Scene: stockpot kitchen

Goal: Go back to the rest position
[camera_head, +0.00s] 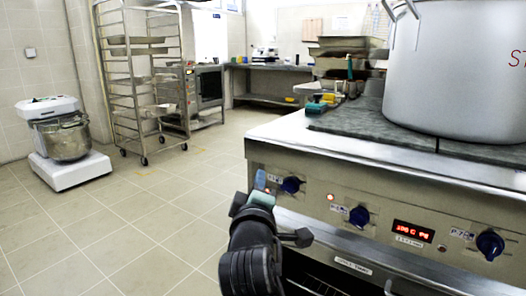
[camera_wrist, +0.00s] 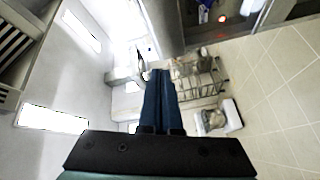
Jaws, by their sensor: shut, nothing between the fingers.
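My gripper (camera_head: 261,181) stands in front of the stove's left front corner in the head view, pointing up, near the leftmost blue knob. In the wrist view my gripper (camera_wrist: 156,75) shows two dark blue fingers side by side and touching, with nothing between them. The stove (camera_head: 400,215) has a steel front with blue knobs and a lit red display. A large stockpot (camera_head: 445,75) stands on its dark top at the right, clear of my gripper.
A mixer (camera_head: 62,140) stands on the tiled floor at the left. A wheeled tray rack (camera_head: 130,75) and an oven (camera_head: 208,88) are behind it. Stacked pans (camera_head: 347,50) stand beyond the stove. The floor (camera_head: 130,215) left of my arm is clear.

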